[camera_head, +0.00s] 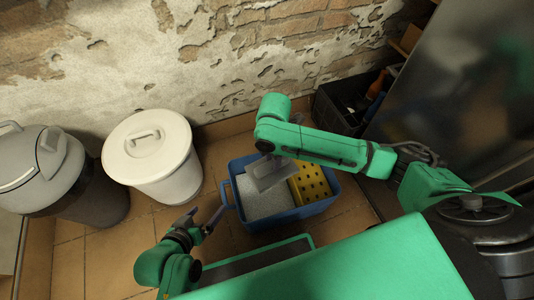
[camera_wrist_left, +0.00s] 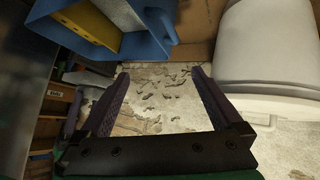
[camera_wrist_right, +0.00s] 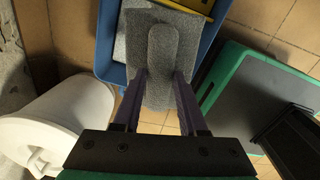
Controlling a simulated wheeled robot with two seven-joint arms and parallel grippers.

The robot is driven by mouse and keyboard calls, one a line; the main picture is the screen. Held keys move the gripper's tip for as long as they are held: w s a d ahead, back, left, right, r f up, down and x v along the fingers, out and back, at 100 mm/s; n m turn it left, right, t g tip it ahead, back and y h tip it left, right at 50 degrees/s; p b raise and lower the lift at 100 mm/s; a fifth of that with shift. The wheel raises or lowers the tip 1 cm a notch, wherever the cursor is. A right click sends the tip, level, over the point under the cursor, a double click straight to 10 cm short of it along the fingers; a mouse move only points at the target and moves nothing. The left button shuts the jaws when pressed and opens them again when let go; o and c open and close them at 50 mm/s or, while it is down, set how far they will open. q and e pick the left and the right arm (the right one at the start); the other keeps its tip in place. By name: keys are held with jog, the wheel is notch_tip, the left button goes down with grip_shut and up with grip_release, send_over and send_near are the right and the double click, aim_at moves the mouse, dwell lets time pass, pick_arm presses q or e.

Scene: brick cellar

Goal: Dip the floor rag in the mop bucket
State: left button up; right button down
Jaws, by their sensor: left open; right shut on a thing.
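The blue mop bucket (camera_head: 284,221) stands on the tiled floor, with speckled grey contents (camera_head: 260,203) on its left side and a yellow perforated wringer (camera_head: 312,185) on its right. My right gripper (camera_head: 268,156) is shut on the grey floor rag (camera_head: 272,178), over the bucket's grey side. In the right wrist view the rag (camera_wrist_right: 158,50) sits between the fingers; I cannot tell whether its lower edge touches the contents. My left gripper (camera_head: 206,216) is open and empty, just left of the bucket; its spread fingers show in the left wrist view (camera_wrist_left: 158,75).
A white lidded bin (camera_head: 158,165) and a grey lidded container (camera_head: 58,175) stand to the left. A dark crate with bottles (camera_head: 345,105) is at the back right. A peeling brick wall (camera_head: 200,60) closes the back. Floor tiles (camera_head: 120,245) at the lower left are clear.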

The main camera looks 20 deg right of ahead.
jog(key=n, duration=0.3)
jog(key=w+a+f+n+p, duration=0.1)
jog(key=n, duration=0.3)
jog(key=a+f+n, duration=0.1)
jog(key=n, duration=0.3)
jog(key=shift+w+a, duration=0.1)
jog(key=shift+w, duration=0.1)
pick_arm(q)
jog(key=a+r, duration=0.1)
jog(key=a+g+y, duration=0.1)
jog(key=s+a+r+g, duration=0.1)
jog(key=shift+a+r+p, duration=0.3)
jog(key=shift+p, duration=0.1)
pick_arm(e)
jog(key=n, duration=0.2)
jog(key=f+n, duration=0.1)
jog(key=n, duration=0.1)
jog(key=shift+w+a+f, duration=0.1)
jog(key=shift+w+a, duration=0.1)
